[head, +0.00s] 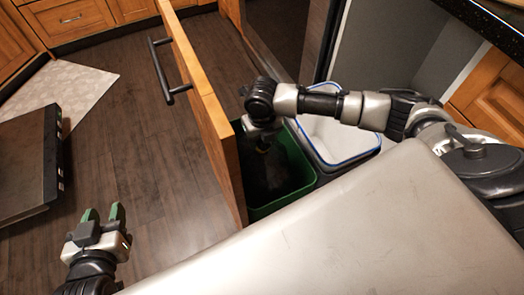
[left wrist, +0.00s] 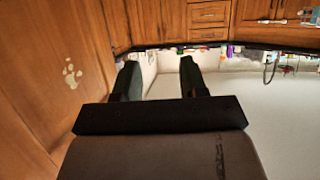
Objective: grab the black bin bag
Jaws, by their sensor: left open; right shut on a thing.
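The black bin bag (head: 272,180) is a dark mass inside the green-rimmed bin (head: 293,196), in the pull-out drawer in the head view. My right gripper (head: 263,147) points down into this bin and is shut on the bag; its fingertips are hard to make out against the dark interior. My left gripper (head: 103,213) is open and empty, well to the left of the drawer over the floor. Its two spread fingers also show in the left wrist view (left wrist: 158,80), with nothing between them.
A second bin (head: 340,140) with a white liner and blue rim stands beside the green one. The wooden drawer front (head: 205,110) with a black handle (head: 162,72) stands between my grippers. A dark flat box-like object (head: 32,160) is at the far left. The floor between is clear.

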